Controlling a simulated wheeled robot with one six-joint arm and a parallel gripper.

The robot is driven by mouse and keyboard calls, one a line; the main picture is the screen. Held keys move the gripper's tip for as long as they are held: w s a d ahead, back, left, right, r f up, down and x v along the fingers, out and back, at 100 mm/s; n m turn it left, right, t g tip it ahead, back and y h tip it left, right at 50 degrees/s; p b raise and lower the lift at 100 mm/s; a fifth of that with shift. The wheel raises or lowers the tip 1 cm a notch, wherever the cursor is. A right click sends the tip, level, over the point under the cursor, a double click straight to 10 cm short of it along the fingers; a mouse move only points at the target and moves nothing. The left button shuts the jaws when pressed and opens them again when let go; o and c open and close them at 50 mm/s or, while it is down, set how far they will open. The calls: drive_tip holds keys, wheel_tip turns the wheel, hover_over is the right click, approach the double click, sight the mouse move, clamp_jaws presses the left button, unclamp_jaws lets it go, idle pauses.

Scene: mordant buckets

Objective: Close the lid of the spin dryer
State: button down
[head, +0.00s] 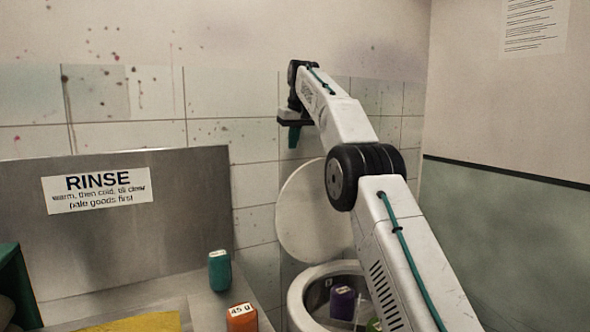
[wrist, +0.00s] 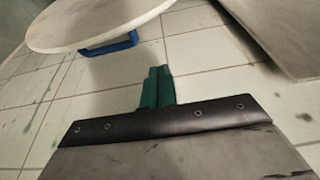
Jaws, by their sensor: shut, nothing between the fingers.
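The spin dryer (head: 299,300) stands at the bottom centre of the head view, its round mouth open, with a purple item and part of a green one inside. Its round pale lid (head: 305,218) stands raised behind the mouth, near the tiled wall. In the wrist view the lid (wrist: 85,22) shows at the top, with a blue handle (wrist: 110,46) at its edge. My gripper (head: 294,138) is above the lid in the head view, pointing down. In the wrist view its green fingers (wrist: 157,86) are together and empty, apart from the handle. My arm hides the dryer's right side.
A metal backsplash with a RINSE sign (head: 97,188) stands at the left. A teal container (head: 219,270) and an orange container (head: 242,318) stand on the ledge left of the dryer. A tiled wall is close behind my gripper.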

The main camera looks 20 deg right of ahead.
drive_tip(key=x, duration=1)
drive_tip(key=shift+s+d+r, duration=0.1)
drive_tip(key=shift+s+r, duration=0.1)
drive_tip(key=shift+s, duration=0.85)
drive_tip(key=shift+s+r, duration=0.25)
drive_tip(key=shift+s, duration=0.8)
